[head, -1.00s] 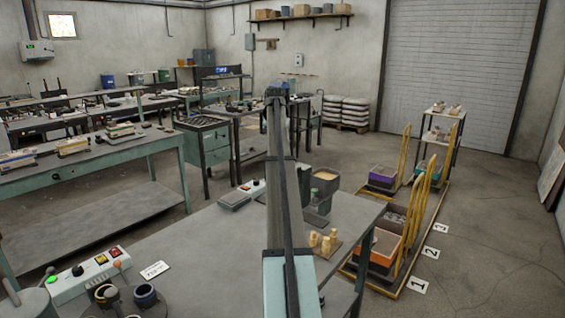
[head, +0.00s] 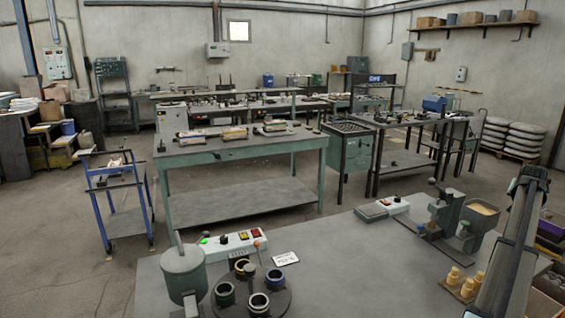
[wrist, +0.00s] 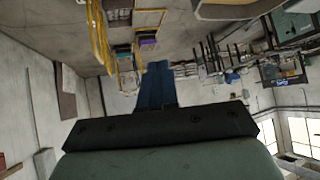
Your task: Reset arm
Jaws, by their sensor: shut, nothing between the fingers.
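My gripper (wrist: 157,85) shows in the wrist view as two blue fingers pressed together beyond a dark bar. It is shut and holds nothing. The wrist view is upside down, with the floor and yellow-railed carts at the top, so my gripper is held up in open air, clear of any object. In the head view my arm rises along the right side, over the right end of the grey bench (head: 340,285). I cannot make out the fingers in the head view.
On the bench are a lidded pot (head: 184,272), a round holder with several cups (head: 258,303), a switch box (head: 232,246), a grey stand (head: 446,218), a bin of tan material (head: 480,215) and yellow pieces (head: 467,284) beside my arm. The bench's middle is clear.

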